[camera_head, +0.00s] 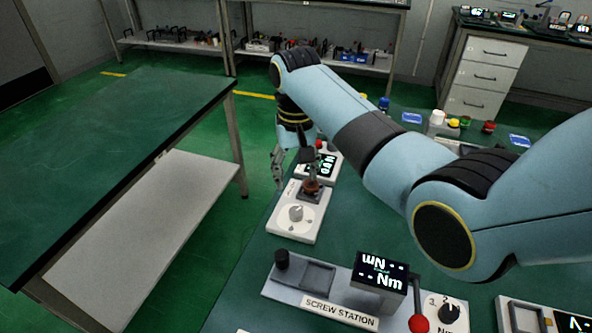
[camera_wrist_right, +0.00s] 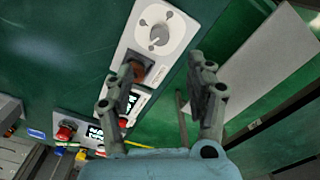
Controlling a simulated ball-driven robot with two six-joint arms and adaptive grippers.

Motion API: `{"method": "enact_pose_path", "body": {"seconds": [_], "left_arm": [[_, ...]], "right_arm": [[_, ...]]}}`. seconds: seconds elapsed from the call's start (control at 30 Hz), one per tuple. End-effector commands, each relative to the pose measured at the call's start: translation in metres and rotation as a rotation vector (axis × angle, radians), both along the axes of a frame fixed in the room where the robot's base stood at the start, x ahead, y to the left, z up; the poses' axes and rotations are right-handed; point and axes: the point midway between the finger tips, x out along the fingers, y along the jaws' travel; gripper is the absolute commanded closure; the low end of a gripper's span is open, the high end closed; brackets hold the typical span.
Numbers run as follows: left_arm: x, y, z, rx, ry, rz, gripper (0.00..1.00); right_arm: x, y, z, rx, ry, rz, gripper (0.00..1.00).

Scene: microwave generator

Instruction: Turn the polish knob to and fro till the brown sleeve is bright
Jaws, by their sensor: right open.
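The polish knob (camera_head: 296,212) is a pale round knob on a white box (camera_head: 284,226) at the table's left edge. It also shows in the wrist view (camera_wrist_right: 159,36), inside a ring of printed marks. The brown sleeve (camera_head: 311,186) sits in a dark holder behind the knob; in the wrist view the sleeve (camera_wrist_right: 136,72) is partly hidden by a finger. My right gripper (camera_head: 291,160) is open and empty, behind and above the box. In the wrist view its fingers (camera_wrist_right: 160,75) are spread apart, with the knob beyond the tips. My left gripper is not in view.
A lit display unit (camera_head: 325,167) stands just behind the polish box. The screw station (camera_head: 321,294) is in front, with a red-balled lever (camera_head: 418,323). A bare green table (camera_head: 90,150) stands left across a floor gap. My right arm hides part of the worktable.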

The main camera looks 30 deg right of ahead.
Motion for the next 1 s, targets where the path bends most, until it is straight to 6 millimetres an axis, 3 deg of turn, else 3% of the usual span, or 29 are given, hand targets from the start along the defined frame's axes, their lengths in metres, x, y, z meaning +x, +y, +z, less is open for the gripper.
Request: {"method": "enact_pose_path", "body": {"seconds": [0.27,0.5,0.67,0.77,1.0], "left_arm": [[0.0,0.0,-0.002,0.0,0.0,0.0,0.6],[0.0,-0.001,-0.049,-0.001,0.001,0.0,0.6],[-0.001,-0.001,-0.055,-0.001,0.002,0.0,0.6],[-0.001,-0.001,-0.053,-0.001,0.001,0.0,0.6],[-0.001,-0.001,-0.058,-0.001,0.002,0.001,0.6]], "right_arm": [[0.0,0.0,-0.001,0.0,-0.001,-0.007,0.45],[0.001,-0.001,-0.018,0.0,-0.001,-0.297,0.45],[0.0,-0.001,-0.023,0.0,0.002,-0.394,0.45],[0.0,-0.001,-0.035,-0.001,0.004,-0.395,0.45],[0.0,-0.001,-0.084,-0.001,0.004,-0.393,0.45]]}}
